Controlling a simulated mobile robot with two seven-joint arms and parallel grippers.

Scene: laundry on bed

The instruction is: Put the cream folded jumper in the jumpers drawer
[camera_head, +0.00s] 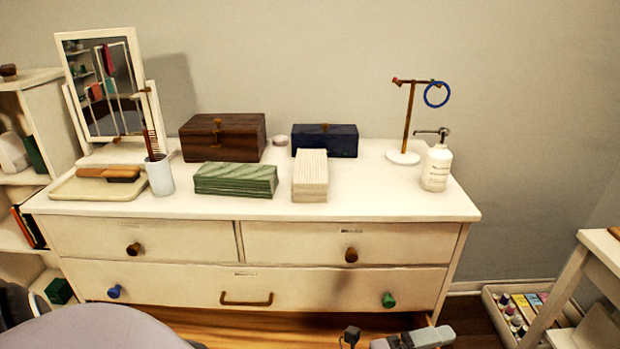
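A cream folded stack (310,176), which looks like the cream jumper, lies on the white dresser top (400,205) near its front middle. It is beside a green folded garment (236,179) on its left. My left gripper is not visible.
Behind the folded clothes are a brown wooden box (222,138) and a navy box (324,140). A ring stand (405,157) and a pump bottle (437,168) stand at the right. A mirror (105,90), tray (85,188) and cup (160,177) stand left. The front right top is clear.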

